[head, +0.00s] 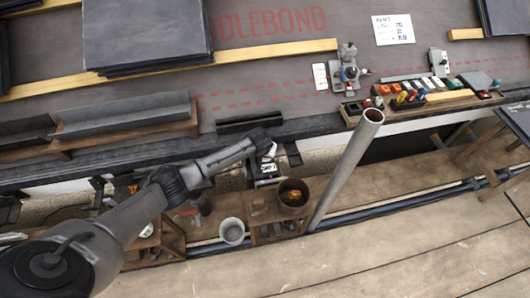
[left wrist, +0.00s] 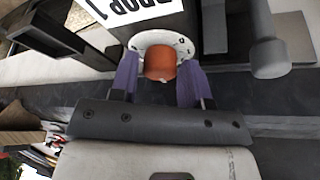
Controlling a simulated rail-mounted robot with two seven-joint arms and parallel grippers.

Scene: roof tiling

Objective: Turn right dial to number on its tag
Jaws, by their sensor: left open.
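An orange dial (left wrist: 160,62) sits on a round white face with small dark marks, in the left wrist view. The marks are too small to read. My left gripper (left wrist: 159,68) has one purple finger on each side of the dial; it is open, and I cannot tell whether either finger touches. A white tag (left wrist: 125,8) above the dial shows large black letters, partly cut off and seen at an angle. In the head view my left gripper (head: 268,152) is at the roof's lower edge, and the dial cannot be made out. My right gripper is out of view.
A grey tube (head: 345,168) rises to the right of my left gripper. A brown pot (head: 292,194) and a grey bucket (head: 232,231) stand below it. Slates (head: 145,35) lie stacked on the roof. A tool tray (head: 410,98) lies at the right.

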